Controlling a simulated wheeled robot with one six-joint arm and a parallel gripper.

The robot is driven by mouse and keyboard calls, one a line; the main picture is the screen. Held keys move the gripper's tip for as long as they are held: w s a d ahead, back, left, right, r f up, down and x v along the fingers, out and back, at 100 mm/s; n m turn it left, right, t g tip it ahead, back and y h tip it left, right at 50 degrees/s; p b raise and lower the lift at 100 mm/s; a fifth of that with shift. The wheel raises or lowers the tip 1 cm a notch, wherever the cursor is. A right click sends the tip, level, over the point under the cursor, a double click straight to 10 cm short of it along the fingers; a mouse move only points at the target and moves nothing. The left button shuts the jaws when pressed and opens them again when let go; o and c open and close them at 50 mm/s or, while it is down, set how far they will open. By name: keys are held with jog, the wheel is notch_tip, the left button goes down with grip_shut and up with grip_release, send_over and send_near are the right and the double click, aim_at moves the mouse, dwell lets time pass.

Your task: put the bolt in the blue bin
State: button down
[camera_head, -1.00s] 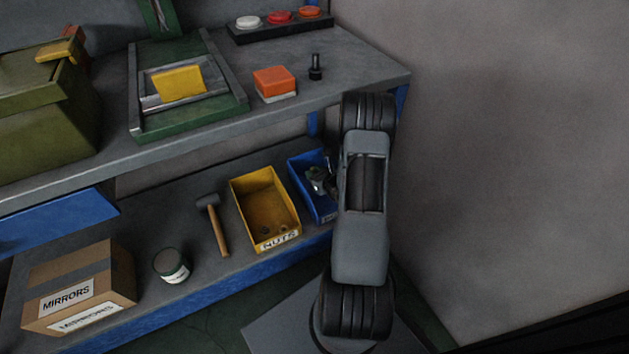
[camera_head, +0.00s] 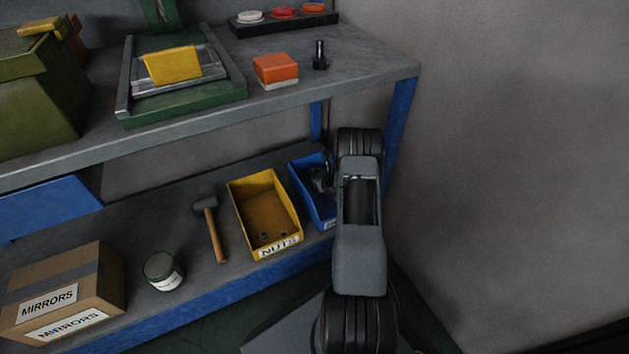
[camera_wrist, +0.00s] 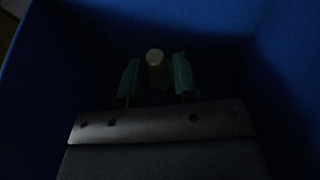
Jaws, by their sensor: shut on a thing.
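The blue bin (camera_head: 313,200) stands on the lower shelf, right of the yellow bin and partly hidden behind my arm. My gripper (camera_wrist: 155,65) is down inside it; blue walls surround it in the wrist view. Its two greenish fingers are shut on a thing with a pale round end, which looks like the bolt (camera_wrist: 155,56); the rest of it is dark. In the head view my gripper (camera_head: 322,181) shows only in part, and the bolt cannot be made out. Whether the bolt touches the bin floor I cannot tell.
A yellow bin labelled NUTS (camera_head: 283,245) stands close left of the blue bin, then a hammer (camera_head: 212,228). The upper bench (camera_head: 345,75) overhangs the lower shelf, with a dark upright peg (camera_head: 320,55) on it. A blue bench leg (camera_head: 400,120) is near my arm.

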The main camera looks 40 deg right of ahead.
jog(key=shift+f, duration=0.75)
jog(key=shift+f+b, duration=0.2)
jog(key=shift+b, duration=0.2)
jog(key=c, duration=0.8)
grip_release()
jog(key=shift+c, duration=0.2)
jog(key=shift+s+r+p, duration=0.15)
jog(key=shift+r+p, duration=0.25)
jog(key=shift+p, duration=0.1)
jog(key=p+v, duration=0.2)
jog(key=v, duration=0.4)
jog(key=shift+s+r+p, duration=0.15)
jog(key=shift+s+p, duration=0.15)
jog(key=shift+s, duration=0.25)
